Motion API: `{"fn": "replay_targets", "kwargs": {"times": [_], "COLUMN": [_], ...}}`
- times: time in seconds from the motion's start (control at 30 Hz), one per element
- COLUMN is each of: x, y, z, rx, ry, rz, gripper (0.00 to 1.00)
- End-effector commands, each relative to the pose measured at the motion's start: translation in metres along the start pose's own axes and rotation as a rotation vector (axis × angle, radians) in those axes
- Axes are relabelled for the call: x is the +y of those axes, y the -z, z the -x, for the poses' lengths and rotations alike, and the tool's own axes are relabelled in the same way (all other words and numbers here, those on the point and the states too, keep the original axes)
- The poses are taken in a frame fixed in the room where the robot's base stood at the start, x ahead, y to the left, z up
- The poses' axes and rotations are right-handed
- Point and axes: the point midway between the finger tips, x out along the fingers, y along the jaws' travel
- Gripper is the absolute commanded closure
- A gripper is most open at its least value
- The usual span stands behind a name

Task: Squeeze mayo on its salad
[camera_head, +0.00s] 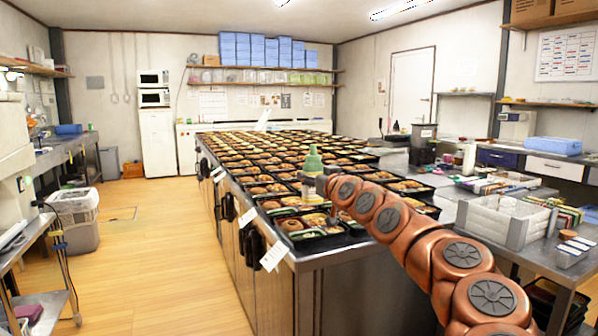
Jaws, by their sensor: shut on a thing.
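A pale green bottle (313,160) stands roughly upright above the near end of the bento trays. My gripper (312,186) is shut on the bottle, at the end of my copper-coloured arm coming from the lower right. Black bento trays (323,243) with food and green salad cover the long counter in rows. The gripper is over the front trays. I cannot tell whether any mayo is on a salad.
The steel counter (335,262) has paper slips hanging at its front left edge. A white crate (497,222) and packets stand on the right table. A dark container (423,143) stands behind.

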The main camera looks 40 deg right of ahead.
Motion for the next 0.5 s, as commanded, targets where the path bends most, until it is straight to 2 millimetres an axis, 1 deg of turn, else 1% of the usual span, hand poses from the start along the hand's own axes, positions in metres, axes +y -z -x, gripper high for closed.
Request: {"fn": "replay_targets", "kwargs": {"times": [0.03,0.5], "x": [0.005,0.039], "y": [-0.005,-0.034], "z": [0.001,0.006], "rx": [-0.002,-0.005], "ry": [-0.005,-0.014], "rz": [-0.001,-0.001], "gripper": [0.5,0.5]}}
